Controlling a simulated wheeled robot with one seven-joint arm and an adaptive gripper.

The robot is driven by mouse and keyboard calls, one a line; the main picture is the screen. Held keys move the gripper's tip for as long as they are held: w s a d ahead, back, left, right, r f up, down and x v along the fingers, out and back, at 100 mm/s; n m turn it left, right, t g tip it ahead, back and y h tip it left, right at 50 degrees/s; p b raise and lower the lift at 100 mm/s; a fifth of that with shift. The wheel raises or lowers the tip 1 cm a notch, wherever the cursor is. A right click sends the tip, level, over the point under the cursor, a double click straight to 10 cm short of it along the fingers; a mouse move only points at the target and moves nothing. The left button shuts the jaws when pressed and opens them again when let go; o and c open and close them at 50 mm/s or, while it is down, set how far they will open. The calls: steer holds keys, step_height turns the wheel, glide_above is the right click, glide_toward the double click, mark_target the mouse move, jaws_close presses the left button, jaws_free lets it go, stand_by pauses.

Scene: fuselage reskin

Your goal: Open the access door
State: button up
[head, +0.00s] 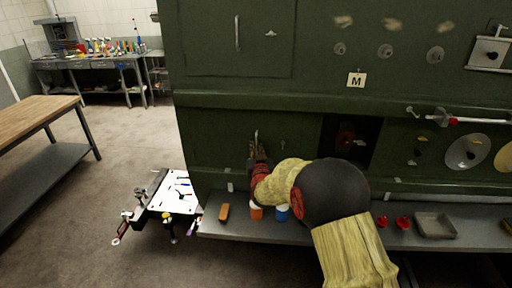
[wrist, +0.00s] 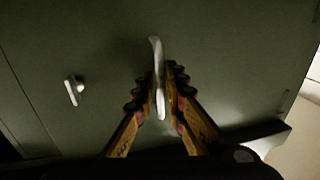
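A lower green panel of the fuselage side (head: 215,150) carries a slim upright metal handle (head: 256,136) and a small latch (head: 282,145). In the wrist view the handle (wrist: 157,60) stands between my fingers, and the latch (wrist: 73,90) lies to its left. My gripper (head: 257,152) is at this handle, its fingertips (wrist: 160,82) close in on both sides of the bar and seemingly shut on it. The panel looks closed and flush. My arm hides part of the panel's lower right.
An upper door (head: 215,55) has a similar handle (head: 237,33). A white-topped cart (head: 180,192) stands lower left.

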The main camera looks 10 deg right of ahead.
steer(key=shift+c, duration=0.5)
jaws_close()
